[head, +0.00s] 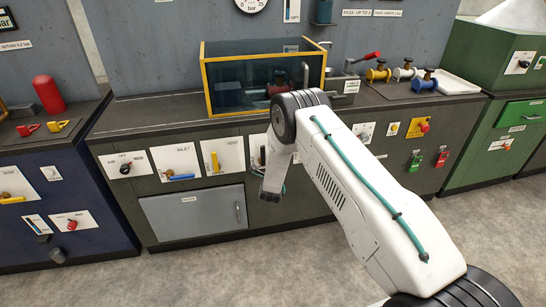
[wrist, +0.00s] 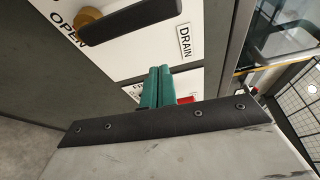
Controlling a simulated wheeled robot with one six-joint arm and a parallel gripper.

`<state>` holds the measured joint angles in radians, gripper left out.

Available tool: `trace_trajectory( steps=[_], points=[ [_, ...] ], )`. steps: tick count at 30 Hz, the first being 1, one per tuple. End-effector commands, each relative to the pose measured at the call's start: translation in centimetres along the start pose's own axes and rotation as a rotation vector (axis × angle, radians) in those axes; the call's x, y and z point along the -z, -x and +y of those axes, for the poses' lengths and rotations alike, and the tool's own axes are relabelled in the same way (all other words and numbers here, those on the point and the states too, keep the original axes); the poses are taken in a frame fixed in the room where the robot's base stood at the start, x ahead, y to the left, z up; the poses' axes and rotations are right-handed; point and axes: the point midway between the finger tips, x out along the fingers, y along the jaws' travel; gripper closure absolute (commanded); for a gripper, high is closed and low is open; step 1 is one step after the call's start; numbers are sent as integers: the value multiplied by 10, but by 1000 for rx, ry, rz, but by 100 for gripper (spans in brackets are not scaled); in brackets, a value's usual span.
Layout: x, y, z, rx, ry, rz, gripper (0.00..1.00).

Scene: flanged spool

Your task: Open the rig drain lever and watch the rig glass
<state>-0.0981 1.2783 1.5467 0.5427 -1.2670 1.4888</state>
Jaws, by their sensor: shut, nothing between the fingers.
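The drain lever (wrist: 130,18) is a dark bar on a brass hub, on a white plate marked DRAIN and OPEN in the wrist view. In the head view, only part of a white plate shows beside my arm, and I cannot make out the lever there. My gripper's teal fingers (wrist: 159,72) are shut and empty, near the lever but apart from it in the picture. In the head view my gripper end (head: 271,190) hangs in front of the dark cabinet. The likely rig glass is a yellow-framed glass tank (head: 235,90) on the cabinet top, its lower right corner behind my arm.
Left of my arm are a blue-handled inlet valve (head: 181,177) and a yellow-handled vent valve (head: 215,162). A grey door (head: 195,212) lies below them. Red and green tagged fittings (head: 441,157) are to the right. The grey floor in front is clear.

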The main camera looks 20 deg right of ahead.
Motion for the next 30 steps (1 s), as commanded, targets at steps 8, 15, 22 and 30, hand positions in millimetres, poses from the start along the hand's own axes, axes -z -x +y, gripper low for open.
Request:
trace_trajectory(
  steps=[8, 15, 22, 30],
  points=[
    [-1, 58, 0, 0, 1, -2, 100],
    [-2, 78, 2, 1, 0, -3, 100],
    [-2, 79, 1, 1, 0, -2, 100],
    [-2, 79, 1, 1, 8, -2, 100]
  ],
)
